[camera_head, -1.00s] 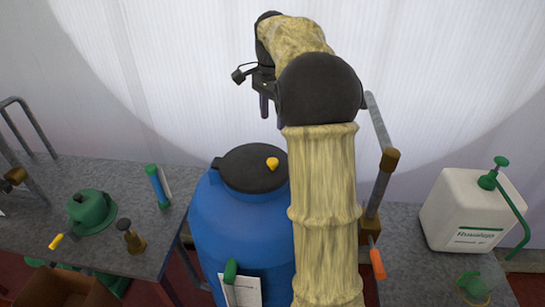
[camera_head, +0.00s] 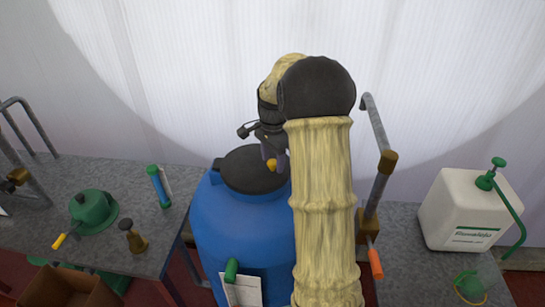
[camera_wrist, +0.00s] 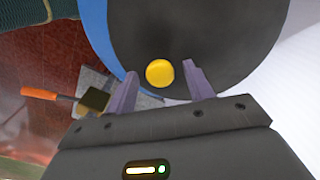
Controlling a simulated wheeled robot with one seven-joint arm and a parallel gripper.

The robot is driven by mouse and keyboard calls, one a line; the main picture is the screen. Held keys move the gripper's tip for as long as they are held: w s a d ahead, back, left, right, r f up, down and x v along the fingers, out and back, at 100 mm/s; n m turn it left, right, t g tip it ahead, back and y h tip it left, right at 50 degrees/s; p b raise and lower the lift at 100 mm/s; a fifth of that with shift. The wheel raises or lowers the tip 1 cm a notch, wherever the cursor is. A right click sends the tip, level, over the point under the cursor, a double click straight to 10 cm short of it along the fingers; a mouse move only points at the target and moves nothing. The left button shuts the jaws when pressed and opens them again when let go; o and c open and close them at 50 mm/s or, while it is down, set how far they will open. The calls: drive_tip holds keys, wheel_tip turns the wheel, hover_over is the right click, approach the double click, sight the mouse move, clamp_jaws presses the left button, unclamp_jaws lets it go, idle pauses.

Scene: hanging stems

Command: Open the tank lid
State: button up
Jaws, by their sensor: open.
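The blue tank (camera_head: 240,225) stands in the middle of the head view, between two grey benches. Its black round lid (camera_head: 240,170) lies flat and closed on top. A yellow-orange knob (camera_head: 271,165) sits near the lid's right edge and also shows in the wrist view (camera_wrist: 159,73). My gripper (camera_head: 272,145) is over the lid at the knob, partly hidden by my arm. In the wrist view my gripper (camera_wrist: 158,80) has its two fingers apart, with the knob between and slightly beyond the tips. I cannot tell whether the fingers reach down around it.
A grey pipe with a brass valve (camera_head: 388,161) and an orange handle (camera_head: 376,264) stands just right of the tank. A white canister (camera_head: 460,215) is on the right bench. A green round object (camera_head: 94,211) and a green-capped tube (camera_head: 158,186) are on the left bench.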

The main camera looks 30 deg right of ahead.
clamp_jaws()
drive_tip(key=shift+r, duration=0.1)
